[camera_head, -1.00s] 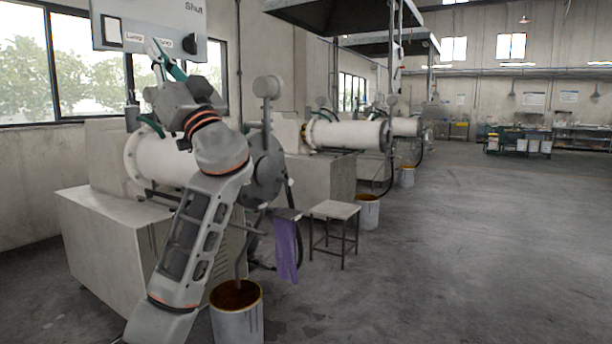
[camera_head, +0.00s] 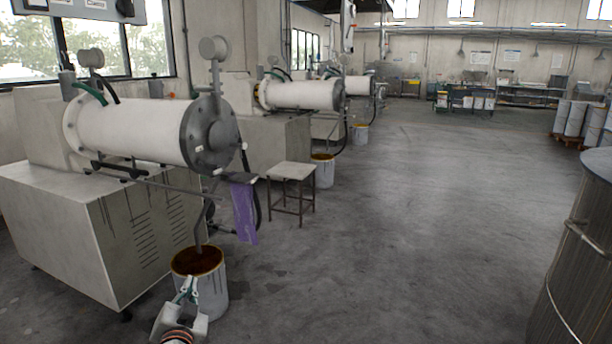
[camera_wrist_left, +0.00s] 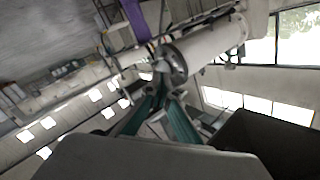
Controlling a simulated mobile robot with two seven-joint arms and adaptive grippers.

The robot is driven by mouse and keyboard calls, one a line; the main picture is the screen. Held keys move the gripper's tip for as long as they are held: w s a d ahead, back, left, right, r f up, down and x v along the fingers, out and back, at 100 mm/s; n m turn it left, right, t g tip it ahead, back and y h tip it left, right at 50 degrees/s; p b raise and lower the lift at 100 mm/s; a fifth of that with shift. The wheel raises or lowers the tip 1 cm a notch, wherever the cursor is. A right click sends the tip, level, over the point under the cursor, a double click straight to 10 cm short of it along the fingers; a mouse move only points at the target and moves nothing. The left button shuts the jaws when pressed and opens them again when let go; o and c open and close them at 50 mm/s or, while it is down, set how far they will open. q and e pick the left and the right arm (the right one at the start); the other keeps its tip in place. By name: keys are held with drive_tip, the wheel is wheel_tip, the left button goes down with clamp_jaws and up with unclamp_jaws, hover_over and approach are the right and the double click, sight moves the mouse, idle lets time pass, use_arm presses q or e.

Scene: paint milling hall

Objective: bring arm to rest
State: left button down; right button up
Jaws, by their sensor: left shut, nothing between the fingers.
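My left gripper (camera_head: 187,290) shows at the bottom of the head view, low and in front of the bucket of brown paint (camera_head: 200,283). Its fingers are shut with nothing between them. In the left wrist view its green-edged fingers (camera_wrist_left: 163,100) point toward the mill, which lies beyond them with free air between. Most of my left arm is below the picture's edge. My right gripper is not in view.
The white mill cylinder (camera_head: 140,128) on its cabinet (camera_head: 105,235) stands at left. A purple cloth (camera_head: 245,212) hangs beside a small stool (camera_head: 291,172). A large metal drum (camera_head: 575,265) stands at right. The middle floor is clear.

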use_arm(q)
drive_tip(key=s+d+f+m+g+h+p, duration=0.1)
drive_tip(key=s+d+f+g+h, duration=0.1)
drive_tip(key=s+f, duration=0.65)
drive_tip(key=s+d+f+g+h, duration=0.1)
drive_tip(key=s+d+f+h, duration=0.15)
drive_tip(key=s+f, duration=0.6)
drive_tip(key=s+d+f+g, duration=0.1)
drive_tip(key=s+f, duration=0.2)
drive_tip(key=s, duration=0.3)
drive_tip(key=s+d+f+g+h, duration=0.1)
drive_tip(key=s+d+f, duration=0.1)
drive_tip(key=s, duration=0.4)
drive_tip(key=s+d+f+n+g+p, duration=0.1)
drive_tip(key=s+f, duration=0.2)
drive_tip(key=s, duration=0.4)
drive_tip(key=shift+d+f+h, duration=0.15)
drive_tip(key=shift+f+h, duration=0.2)
drive_tip(key=shift+f, duration=0.05)
